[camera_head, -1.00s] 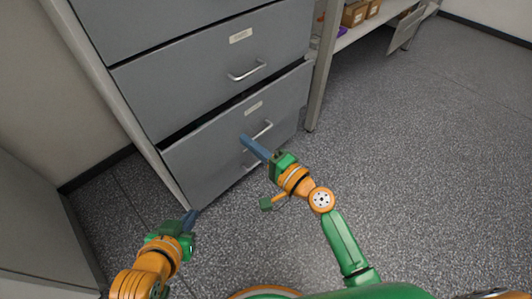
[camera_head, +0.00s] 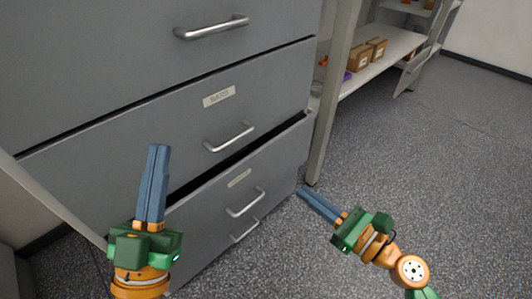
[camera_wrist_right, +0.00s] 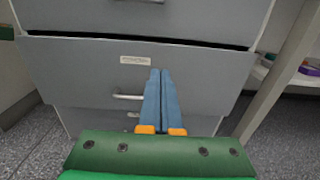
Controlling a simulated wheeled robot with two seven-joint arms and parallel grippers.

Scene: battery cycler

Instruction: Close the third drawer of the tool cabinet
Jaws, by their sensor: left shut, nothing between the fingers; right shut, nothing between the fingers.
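The tool cabinet's grey drawer (camera_head: 205,232) with a white label and bar handle (camera_head: 245,201) stands partly pulled out, with a dark gap above its front. In the right wrist view the same drawer front (camera_wrist_right: 75,75) juts out, and a lower handle (camera_wrist_right: 133,114) sits below it. My left gripper (camera_head: 158,148) is shut and empty, pointing up in front of the cabinet's left part. My right gripper (camera_head: 302,192) is shut and empty, its tips near the drawer's right edge in the head view. Its fingers (camera_wrist_right: 160,72) overlap the drawer front right of the handle; contact cannot be told.
The drawer above (camera_head: 275,92) looks shut, as does the top visible one (camera_head: 100,60). A cabinet or bench post (camera_head: 330,110) stands close on the right. A shelf (camera_head: 385,50) with cardboard boxes (camera_head: 366,54) is behind it. The speckled floor (camera_head: 450,150) at right is clear.

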